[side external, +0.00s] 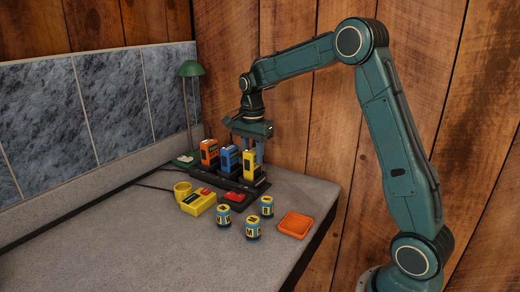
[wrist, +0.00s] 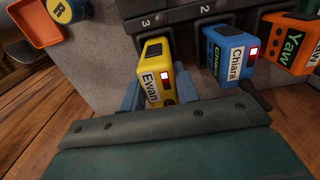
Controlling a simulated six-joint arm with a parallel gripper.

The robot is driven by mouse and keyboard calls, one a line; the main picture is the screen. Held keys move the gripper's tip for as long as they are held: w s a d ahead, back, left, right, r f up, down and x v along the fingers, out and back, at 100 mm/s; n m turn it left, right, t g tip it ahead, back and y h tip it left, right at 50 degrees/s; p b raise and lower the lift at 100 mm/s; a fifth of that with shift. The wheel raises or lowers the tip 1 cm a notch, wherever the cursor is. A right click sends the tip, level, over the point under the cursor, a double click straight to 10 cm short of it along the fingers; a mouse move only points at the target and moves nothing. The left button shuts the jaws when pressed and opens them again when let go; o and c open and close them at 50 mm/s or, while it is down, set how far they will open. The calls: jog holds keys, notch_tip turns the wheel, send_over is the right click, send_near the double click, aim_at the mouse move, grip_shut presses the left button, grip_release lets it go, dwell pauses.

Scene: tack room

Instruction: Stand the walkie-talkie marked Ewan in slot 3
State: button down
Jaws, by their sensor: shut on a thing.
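The yellow walkie-talkie marked Ewan (wrist: 153,78) is between the two blue fingers of my gripper (wrist: 158,93), which is shut on it. It is at the slot of the dark rack (wrist: 178,14) labelled 3. In the side view the yellow walkie-talkie (side external: 250,166) looks upright at the rack's right end, under my gripper (side external: 250,146). I cannot tell whether its base is fully down in the slot. The blue walkie-talkie marked Chiara (wrist: 229,55) stands at slot 2. The orange walkie-talkie marked Yaw (wrist: 290,42) stands beyond it.
In front of the rack are a yellow box (side external: 198,203), a yellow cup (side external: 182,189), a red item (side external: 235,198), several blue-and-yellow cans (side external: 253,229) and an orange tray (side external: 295,224). A green lamp (side external: 190,69) stands behind. The counter's front left is clear.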

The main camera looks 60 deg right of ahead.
aim_at(253, 149)
jog(key=shift+f, duration=0.55)
dwell(0.5)
jog(key=c, duration=1.3)
grip_release()
jog(key=shift+r, duration=5.5)
